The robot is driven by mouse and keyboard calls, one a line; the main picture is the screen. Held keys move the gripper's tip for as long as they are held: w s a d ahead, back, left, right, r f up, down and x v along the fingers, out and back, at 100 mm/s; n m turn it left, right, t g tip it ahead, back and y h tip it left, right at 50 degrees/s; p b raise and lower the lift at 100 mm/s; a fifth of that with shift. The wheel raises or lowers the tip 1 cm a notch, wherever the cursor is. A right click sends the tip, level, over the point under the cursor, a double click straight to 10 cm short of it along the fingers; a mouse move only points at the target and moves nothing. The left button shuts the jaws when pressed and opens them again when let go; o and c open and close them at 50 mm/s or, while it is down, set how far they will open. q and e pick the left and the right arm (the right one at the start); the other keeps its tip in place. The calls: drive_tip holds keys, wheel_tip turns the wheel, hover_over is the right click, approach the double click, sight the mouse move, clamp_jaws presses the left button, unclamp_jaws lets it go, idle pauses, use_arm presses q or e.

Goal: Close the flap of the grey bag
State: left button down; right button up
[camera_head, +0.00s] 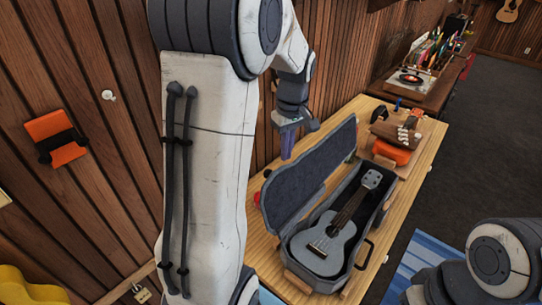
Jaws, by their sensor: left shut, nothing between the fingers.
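The grey bag (365,252) is a ukulele-shaped case lying on the wooden table. Its flap (300,183) stands open, tilted up on the left side towards the plank wall. A grey-blue ukulele (325,241) lies inside the case. My left gripper (287,152) is shut and empty, pointing down near the upper left edge of the flap. It appears in the picture just above that edge; I cannot tell whether it touches. My right arm shows at the bottom right, but its gripper is out of view.
An orange and brown object (393,152) stands on a wooden board beyond the case. A record player (408,80) sits farther back. A small red thing (257,198) shows left of the flap. Dark floor (488,150) lies open at the right.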

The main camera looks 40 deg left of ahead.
use_arm(q)
drive_tip(key=a+n, duration=0.3)
drive_tip(key=a, duration=0.4)
wheel_tip(320, 180, down, 10)
drive_tip(key=a+p, duration=0.1)
drive_tip(key=p, duration=0.2)
drive_tip(key=shift+n, duration=0.3)
